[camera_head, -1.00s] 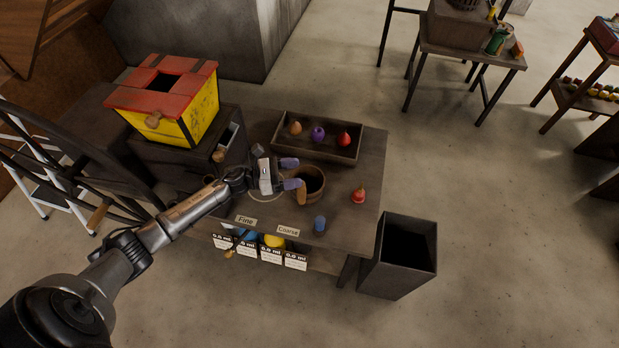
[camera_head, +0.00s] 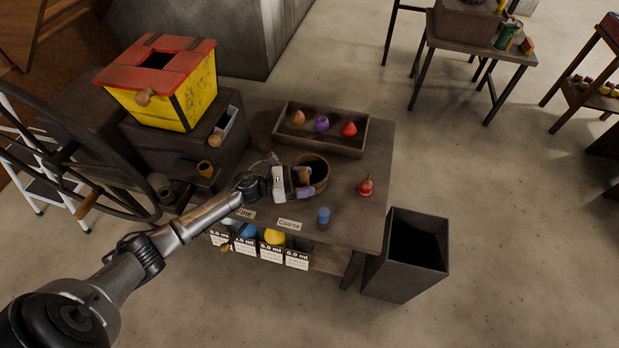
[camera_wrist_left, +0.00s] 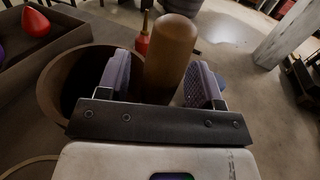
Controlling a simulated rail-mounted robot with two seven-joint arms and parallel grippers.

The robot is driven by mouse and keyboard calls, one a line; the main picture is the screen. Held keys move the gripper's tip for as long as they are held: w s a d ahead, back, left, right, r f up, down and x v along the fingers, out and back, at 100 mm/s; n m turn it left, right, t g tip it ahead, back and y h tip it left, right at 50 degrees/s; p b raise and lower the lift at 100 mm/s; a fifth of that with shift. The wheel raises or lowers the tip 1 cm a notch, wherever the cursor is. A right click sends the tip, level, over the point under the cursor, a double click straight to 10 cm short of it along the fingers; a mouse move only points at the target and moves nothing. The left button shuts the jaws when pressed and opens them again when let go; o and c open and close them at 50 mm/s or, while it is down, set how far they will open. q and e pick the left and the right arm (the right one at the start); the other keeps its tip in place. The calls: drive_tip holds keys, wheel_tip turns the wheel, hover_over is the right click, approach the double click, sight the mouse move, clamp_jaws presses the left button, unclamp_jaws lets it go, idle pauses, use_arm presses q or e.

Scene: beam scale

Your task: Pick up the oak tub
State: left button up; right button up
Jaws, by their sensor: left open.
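In the left wrist view the tub's rim (camera_wrist_left: 48,82) shows at the left, partly behind a finger. There the upright rounded handle stands between the open fingers of my left gripper (camera_wrist_left: 163,75); I cannot tell whether they touch it. My right gripper is not in view.
A tray (camera_head: 285,138) with several coloured tops lies behind the tub. A red bottle (camera_head: 366,186) and a blue item (camera_head: 323,216) stand to the right and in front. A yellow-and-red hopper (camera_head: 180,95) is at the left. A dark bin (camera_head: 378,270) stands beside the table.

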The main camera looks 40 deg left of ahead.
use_arm(q)
drive_tip(key=shift+x, duration=1.05)
drive_tip(key=shift+c, duration=0.2)
clamp_jaws()
